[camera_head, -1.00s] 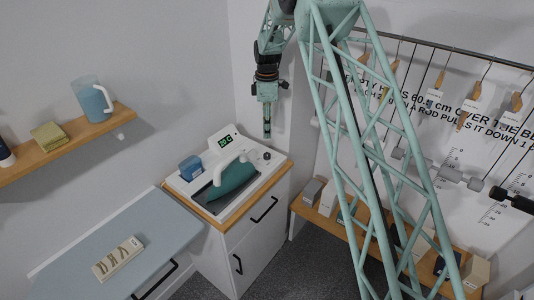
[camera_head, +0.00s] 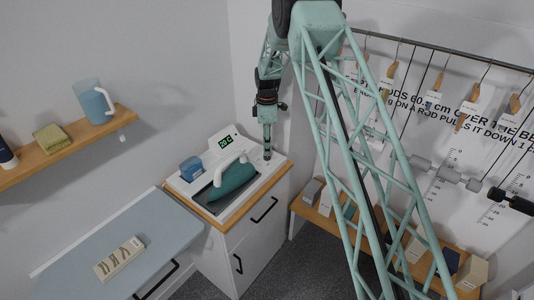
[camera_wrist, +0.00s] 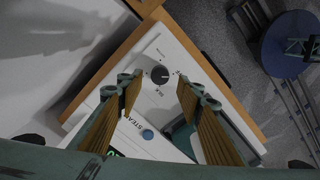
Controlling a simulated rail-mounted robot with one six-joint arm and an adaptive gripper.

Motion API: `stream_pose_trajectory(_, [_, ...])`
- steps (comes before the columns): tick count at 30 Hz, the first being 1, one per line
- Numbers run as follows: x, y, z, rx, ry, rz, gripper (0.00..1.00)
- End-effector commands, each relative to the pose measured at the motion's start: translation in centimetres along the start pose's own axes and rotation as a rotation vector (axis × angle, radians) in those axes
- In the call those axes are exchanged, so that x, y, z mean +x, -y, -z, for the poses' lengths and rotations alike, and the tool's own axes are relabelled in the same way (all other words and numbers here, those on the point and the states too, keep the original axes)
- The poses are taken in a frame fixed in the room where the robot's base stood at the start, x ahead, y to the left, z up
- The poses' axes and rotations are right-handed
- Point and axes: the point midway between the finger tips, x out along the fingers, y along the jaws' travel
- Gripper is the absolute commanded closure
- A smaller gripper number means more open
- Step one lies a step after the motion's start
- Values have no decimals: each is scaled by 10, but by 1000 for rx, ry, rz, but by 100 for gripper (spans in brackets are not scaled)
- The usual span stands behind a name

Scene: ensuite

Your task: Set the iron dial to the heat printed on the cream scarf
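The dark round dial (camera_wrist: 159,75) is on the white panel of the ironing station (camera_head: 257,182), with small print around it too blurred to read. My gripper (camera_wrist: 160,82) is open, with its two ribbed fingers on either side of the dial in the wrist view; I cannot tell whether they touch it. In the head view my gripper (camera_head: 267,152) points down at the back right corner of the station and covers the dial. A folded cream cloth with dark marks (camera_head: 118,258), perhaps the scarf, lies on the blue-grey board; its print is unreadable here.
A teal iron (camera_head: 232,181) with a white handle rests on the station, beside a blue container (camera_head: 190,168) and a small green-lit display (camera_head: 224,141). A wooden shelf (camera_head: 60,146) is on the left wall. A hanging rail (camera_head: 450,56) runs along the right.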

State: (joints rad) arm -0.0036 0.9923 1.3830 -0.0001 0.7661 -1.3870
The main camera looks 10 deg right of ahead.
Motion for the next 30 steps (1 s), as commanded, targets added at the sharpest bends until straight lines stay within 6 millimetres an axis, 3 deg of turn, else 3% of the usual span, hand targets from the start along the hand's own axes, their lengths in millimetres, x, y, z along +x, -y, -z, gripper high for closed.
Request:
stream_pose_trajectory(12, [39,0,0,0,0,0,66])
stream_pose_trajectory(26, [45,0,0,0,0,0,66])
stream_pose_trajectory(30, [45,0,0,0,0,0,76])
